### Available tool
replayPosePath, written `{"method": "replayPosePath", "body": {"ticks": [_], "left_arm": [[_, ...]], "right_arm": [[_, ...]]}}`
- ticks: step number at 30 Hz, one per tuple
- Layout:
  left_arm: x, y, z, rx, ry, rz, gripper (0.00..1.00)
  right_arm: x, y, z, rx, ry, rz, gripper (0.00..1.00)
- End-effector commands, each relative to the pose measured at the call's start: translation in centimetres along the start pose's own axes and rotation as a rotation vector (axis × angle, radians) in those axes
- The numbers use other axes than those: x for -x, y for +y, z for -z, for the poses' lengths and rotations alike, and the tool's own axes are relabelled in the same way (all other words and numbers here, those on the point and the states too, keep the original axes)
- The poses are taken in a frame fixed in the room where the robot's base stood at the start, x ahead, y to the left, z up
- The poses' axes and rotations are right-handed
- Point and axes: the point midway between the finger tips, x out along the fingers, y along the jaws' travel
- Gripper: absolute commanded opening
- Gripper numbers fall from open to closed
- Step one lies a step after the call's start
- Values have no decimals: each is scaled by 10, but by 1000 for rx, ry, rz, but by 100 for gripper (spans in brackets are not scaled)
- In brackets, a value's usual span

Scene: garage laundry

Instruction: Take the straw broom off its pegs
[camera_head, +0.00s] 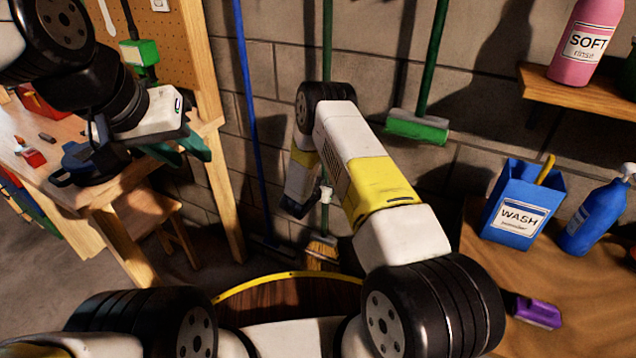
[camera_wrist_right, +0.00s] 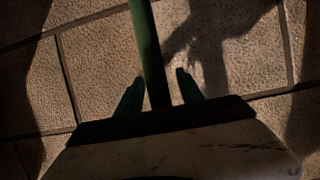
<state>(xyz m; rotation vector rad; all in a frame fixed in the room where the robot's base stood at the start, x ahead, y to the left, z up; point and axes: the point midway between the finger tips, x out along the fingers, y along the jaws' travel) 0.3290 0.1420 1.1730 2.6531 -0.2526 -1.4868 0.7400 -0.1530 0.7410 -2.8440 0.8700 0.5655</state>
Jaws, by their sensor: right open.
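The straw broom (camera_head: 322,253) hangs head-down against the block wall in the head view, its bristles low behind my right arm. Its green handle runs up the wall, and my right arm hides the middle of it. A green handle (camera_wrist_right: 150,50), apparently this broom's, passes between the fingers of my right gripper (camera_wrist_right: 158,78) in the right wrist view. The fingers are open, with a gap on each side of the handle. In the head view my arm hides these fingers. My left gripper (camera_head: 196,160) is open and empty near the workbench. I cannot make out the pegs clearly.
A green push broom (camera_head: 418,128) hangs to the right and a blue pole (camera_head: 250,110) to the left. The workbench (camera_head: 105,190) and a stool stand at left. At right, a wooden surface (camera_head: 475,255) holds a blue wash box (camera_head: 500,225) and bottles.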

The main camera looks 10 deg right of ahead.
Motion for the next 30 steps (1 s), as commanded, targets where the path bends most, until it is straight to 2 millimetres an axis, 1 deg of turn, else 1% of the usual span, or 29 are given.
{"method": "replayPosePath", "body": {"ticks": [5, 9, 12, 30], "left_arm": [[0, 0, 0, 0, 0, 0, 36], [0, 0, 0, 0, 0, 0, 36], [0, 0, 0, 0, 0, 0, 36], [0, 0, 0, 0, 0, 0, 36]], "right_arm": [[0, 0, 0, 0, 0, 1, 45], [0, 0, 0, 0, 0, 1, 18], [0, 0, 0, 0, 0, 1, 0], [0, 0, 0, 0, 0, 1, 0]]}}
